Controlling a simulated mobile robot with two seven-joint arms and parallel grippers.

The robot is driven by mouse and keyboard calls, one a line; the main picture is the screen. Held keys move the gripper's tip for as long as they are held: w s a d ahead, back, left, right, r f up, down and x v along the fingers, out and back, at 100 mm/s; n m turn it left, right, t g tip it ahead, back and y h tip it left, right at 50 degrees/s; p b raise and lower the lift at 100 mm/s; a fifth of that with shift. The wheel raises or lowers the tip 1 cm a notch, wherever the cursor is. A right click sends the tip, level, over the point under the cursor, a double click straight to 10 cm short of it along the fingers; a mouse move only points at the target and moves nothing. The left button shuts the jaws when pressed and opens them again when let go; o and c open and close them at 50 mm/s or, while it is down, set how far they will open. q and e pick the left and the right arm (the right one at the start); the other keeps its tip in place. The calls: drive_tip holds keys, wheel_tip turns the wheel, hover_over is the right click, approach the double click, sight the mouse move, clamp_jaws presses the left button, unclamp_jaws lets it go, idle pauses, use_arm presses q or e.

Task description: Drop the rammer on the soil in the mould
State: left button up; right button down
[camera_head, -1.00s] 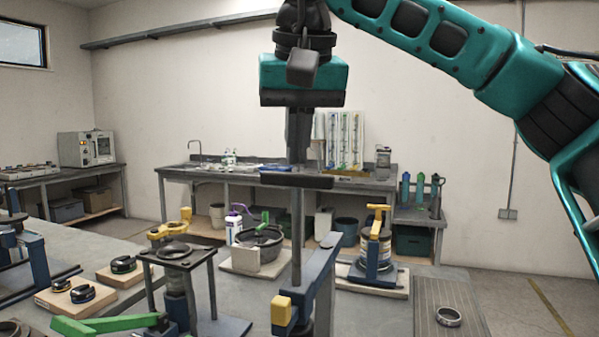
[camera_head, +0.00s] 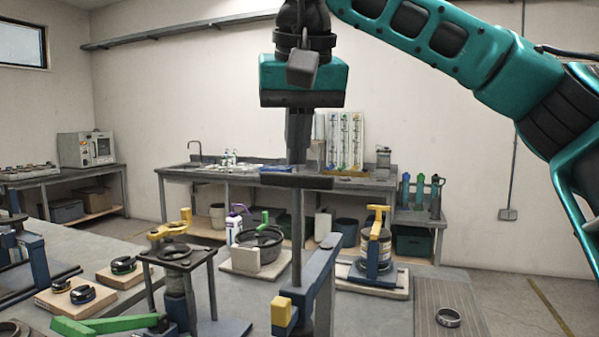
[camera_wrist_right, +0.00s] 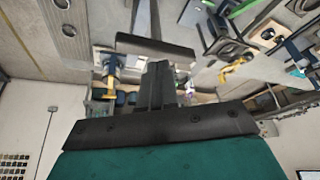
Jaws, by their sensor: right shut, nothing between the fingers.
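My right gripper (camera_head: 298,158) points straight down in the middle of the head view, its fingers shut and empty. Just below the fingertips is a dark crossbar (camera_head: 297,181) on top of a thin upright rod (camera_head: 297,230), which looks like the rammer. In the right wrist view the shut fingers (camera_wrist_right: 158,82) point at the crossbar (camera_wrist_right: 155,47); whether they touch it I cannot tell. A blue-grey lever (camera_head: 318,272) with a yellow block (camera_head: 282,311) stands by the rod's lower part. The rod's foot, the mould and the soil cannot be made out. My left gripper is out of view.
A dark stand (camera_head: 180,252) is left of the rod, near a green lever (camera_head: 105,325). A black bowl (camera_head: 258,240) stands behind. A blue frame with a yellow top (camera_head: 378,240) is right. A metal ring (camera_head: 448,317) lies on a ribbed mat (camera_head: 440,293), mostly clear.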

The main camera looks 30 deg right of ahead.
idle(0.5)
drive_tip(key=shift+f+b, duration=0.55)
drive_tip(key=shift+f, duration=0.35)
drive_tip(key=shift+r, duration=0.15)
wheel_tip(320, 180, up, 5)
drive_tip(key=p, duration=0.6)
drive_tip(key=shift+r, duration=0.2)
drive_tip(key=shift+r+b, duration=0.15)
drive_tip(key=shift+b, duration=0.3)
drive_tip(key=shift+r, duration=0.55)
drive_tip(key=c, duration=1.8)
unclamp_jaws()
